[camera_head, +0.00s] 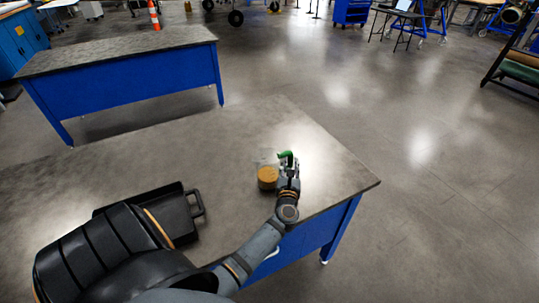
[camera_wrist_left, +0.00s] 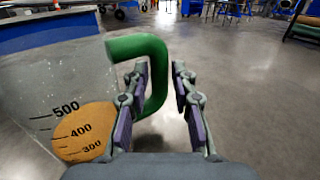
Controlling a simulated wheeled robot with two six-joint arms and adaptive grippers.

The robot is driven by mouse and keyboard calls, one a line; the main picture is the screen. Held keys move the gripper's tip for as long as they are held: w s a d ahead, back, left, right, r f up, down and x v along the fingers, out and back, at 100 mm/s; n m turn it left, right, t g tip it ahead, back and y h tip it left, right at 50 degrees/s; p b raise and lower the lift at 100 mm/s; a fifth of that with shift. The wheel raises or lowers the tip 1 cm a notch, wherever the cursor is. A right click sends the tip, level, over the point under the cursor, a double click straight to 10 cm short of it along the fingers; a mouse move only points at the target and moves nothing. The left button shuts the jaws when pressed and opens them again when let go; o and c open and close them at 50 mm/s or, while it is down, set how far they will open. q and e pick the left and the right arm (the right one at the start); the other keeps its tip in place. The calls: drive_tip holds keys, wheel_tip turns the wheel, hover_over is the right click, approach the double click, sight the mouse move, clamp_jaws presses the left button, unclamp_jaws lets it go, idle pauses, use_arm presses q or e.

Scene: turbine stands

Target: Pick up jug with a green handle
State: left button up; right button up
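The clear jug (camera_head: 267,172) with a green handle (camera_head: 286,155) stands upright on the near table (camera_head: 335,180), close to its right end. Something orange-brown fills its lower part. The wrist view shows the jug (camera_wrist_left: 65,85) on the left with black volume marks, and its handle (camera_wrist_left: 155,70) toward the middle. My left gripper (camera_head: 289,165) is at the handle side of the jug. In the wrist view its fingers (camera_wrist_left: 160,100) are apart, with the outer bar of the handle between them and a gap to the right finger. My right gripper is not in view.
A second blue table (camera_head: 130,75) stands behind. The table top behind the jug is bare. Open floor lies to the right.

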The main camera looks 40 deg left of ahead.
sight(290, 161)
use_arm(q)
drive_tip(key=x, duration=0.3)
drive_tip(key=shift+a+f, duration=0.1)
drive_tip(key=shift+f, duration=0.05)
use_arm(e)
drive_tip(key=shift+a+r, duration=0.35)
use_arm(q)
drive_tip(key=shift+s, duration=0.1)
clamp_jaws()
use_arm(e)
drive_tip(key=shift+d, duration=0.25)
use_arm(q)
drive_tip(key=shift+r, duration=0.45)
wheel_tip(290, 161, up, 9)
drive_tip(key=shift+r+p, duration=0.1)
drive_tip(key=shift+p, duration=1.15)
drive_tip(key=shift+r, duration=0.1)
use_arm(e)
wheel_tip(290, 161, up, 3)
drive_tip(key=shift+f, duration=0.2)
